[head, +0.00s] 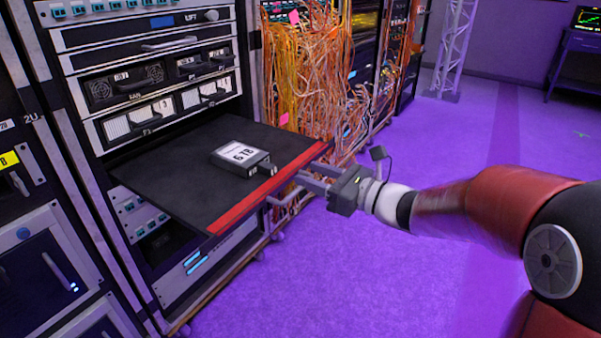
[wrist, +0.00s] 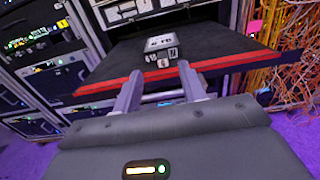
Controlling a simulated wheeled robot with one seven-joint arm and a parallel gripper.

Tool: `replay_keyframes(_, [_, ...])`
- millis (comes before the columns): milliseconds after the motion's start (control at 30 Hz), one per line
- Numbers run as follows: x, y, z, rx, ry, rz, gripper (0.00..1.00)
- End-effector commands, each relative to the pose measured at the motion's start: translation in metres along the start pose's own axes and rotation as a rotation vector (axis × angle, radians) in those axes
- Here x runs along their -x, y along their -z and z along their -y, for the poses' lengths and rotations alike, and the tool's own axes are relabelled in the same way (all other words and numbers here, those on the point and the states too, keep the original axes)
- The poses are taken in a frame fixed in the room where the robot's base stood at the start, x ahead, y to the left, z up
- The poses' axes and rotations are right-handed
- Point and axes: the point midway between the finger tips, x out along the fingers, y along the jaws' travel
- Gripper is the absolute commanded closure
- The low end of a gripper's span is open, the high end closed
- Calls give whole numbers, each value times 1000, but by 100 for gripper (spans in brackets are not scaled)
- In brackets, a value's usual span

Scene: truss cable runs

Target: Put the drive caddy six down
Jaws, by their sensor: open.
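The drive caddy (head: 240,155) is a small dark box with a white top label reading "6 TB". It lies flat on a black pull-out shelf (head: 180,180) with a red front edge. In the wrist view the caddy (wrist: 163,46) shows its front face, marked with a 6, beyond my fingers. My gripper (head: 288,187) is open and empty at the shelf's red edge, to the right of the caddy and apart from it. In the wrist view my gripper's two fingers (wrist: 160,82) stand spread, with the red edge beyond them.
The rack holds a LIFT unit (head: 150,35), a fan unit (head: 125,85) and other panels above the shelf. Orange cables (head: 305,75) hang in a dense tangle beside the shelf on the right. Open purple floor (head: 400,270) lies right of the rack. A truss (head: 452,50) stands farther back.

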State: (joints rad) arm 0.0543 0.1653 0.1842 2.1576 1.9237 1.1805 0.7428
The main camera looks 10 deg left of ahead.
Motion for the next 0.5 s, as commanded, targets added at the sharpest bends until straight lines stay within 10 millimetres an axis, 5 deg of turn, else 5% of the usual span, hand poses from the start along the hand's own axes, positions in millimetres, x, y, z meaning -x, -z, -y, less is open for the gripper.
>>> replay_keyframes(300, [7,-1,-4,24,-10,-13,58])
replay_keyframes(500, [34,7,-61,362,-170,-218,58])
